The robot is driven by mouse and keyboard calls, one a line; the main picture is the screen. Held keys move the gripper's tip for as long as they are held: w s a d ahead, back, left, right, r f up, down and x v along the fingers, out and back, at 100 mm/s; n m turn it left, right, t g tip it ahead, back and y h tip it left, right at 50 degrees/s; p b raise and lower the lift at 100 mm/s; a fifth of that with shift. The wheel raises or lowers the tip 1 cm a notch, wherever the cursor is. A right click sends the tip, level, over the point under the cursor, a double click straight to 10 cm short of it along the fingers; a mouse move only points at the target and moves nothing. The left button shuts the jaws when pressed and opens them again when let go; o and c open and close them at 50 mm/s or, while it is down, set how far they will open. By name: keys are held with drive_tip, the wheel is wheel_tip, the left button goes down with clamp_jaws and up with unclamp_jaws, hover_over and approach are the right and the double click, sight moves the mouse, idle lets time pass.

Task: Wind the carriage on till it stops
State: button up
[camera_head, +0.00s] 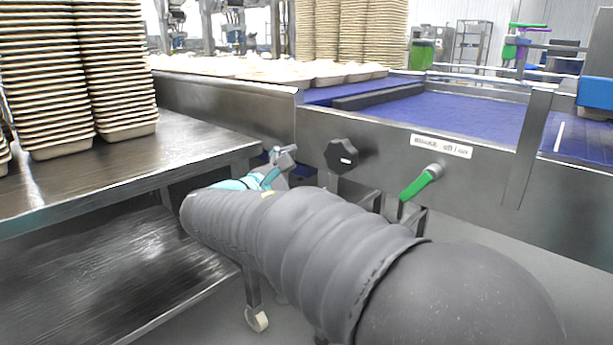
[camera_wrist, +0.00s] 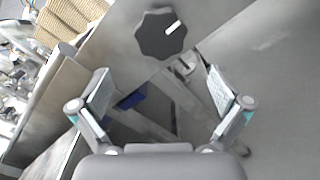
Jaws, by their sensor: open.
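A black lobed knob (camera_head: 341,156) with a white mark sits on the steel side panel of the conveyor. In the wrist view the knob (camera_wrist: 160,33) shows at the top centre, its white mark pointing to the upper right. My gripper (camera_head: 277,165) is left of the knob in the head view, apart from it. In the wrist view my gripper (camera_wrist: 160,90) has its two fingers spread wide with nothing between them, and the knob lies beyond the fingertips. I cannot tell which part is the carriage.
A green-handled lever (camera_head: 421,183) is right of the knob, below a white label (camera_head: 441,146) with small print. A steel table (camera_head: 190,140) with stacked trays (camera_head: 122,75) stands at left. The blue belt (camera_head: 450,112) runs behind the panel, with filled trays (camera_head: 330,72) farther back.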

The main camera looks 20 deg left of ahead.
sight(337, 158)
drive_tip(key=p+x, duration=0.1)
drive_tip(key=x, duration=0.9)
drive_tip(key=shift+w+d, duration=0.2)
drive_tip(key=shift+w, duration=0.05)
drive_tip(key=c, duration=0.9)
drive_tip(key=shift+r+n+p, duration=0.25)
drive_tip(key=shift+n+p, duration=0.15)
drive_tip(key=shift+p, duration=0.4)
drive_tip(key=n+p, duration=0.1)
drive_tip(key=p, duration=0.1)
drive_tip(key=shift+n+p, duration=0.4)
drive_tip(key=shift+f+n+p, duration=0.15)
drive_tip(key=shift+n+p, duration=0.15)
